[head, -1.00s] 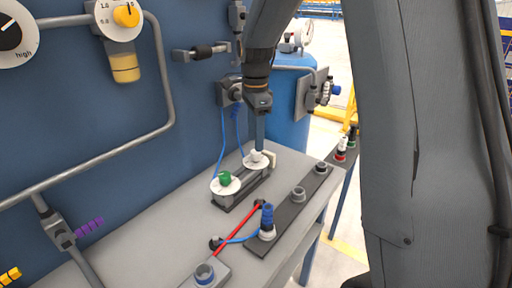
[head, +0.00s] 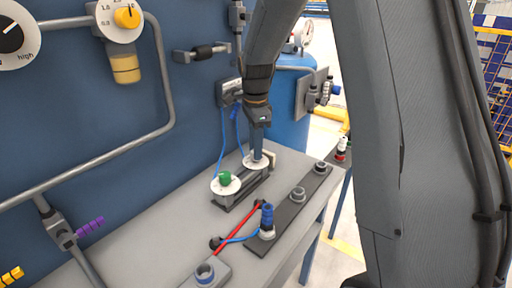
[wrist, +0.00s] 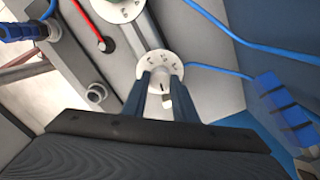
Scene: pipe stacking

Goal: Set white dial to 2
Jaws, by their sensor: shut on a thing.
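The white dial (head: 248,163) sits at the far end of a dark base on the grey bench, beside the blue wall. Its round white plate (wrist: 174,62) with small marks shows in the wrist view; I cannot read the marks surely. My gripper (head: 257,153) points down onto this dial. In the wrist view, my gripper's (wrist: 160,80) two dark fingers stand on either side of the white knob and are shut on it. A dark line shows on the knob between the fingers. In the head view the fingers hide most of the knob.
A green-knobbed dial (head: 225,180) sits on the same base, nearer. A dark strip (head: 285,213) with pipe fittings and a blue-topped plug (head: 267,215) lies to the right. A red bar and blue cables are close by. A blue tank (head: 286,100) stands behind.

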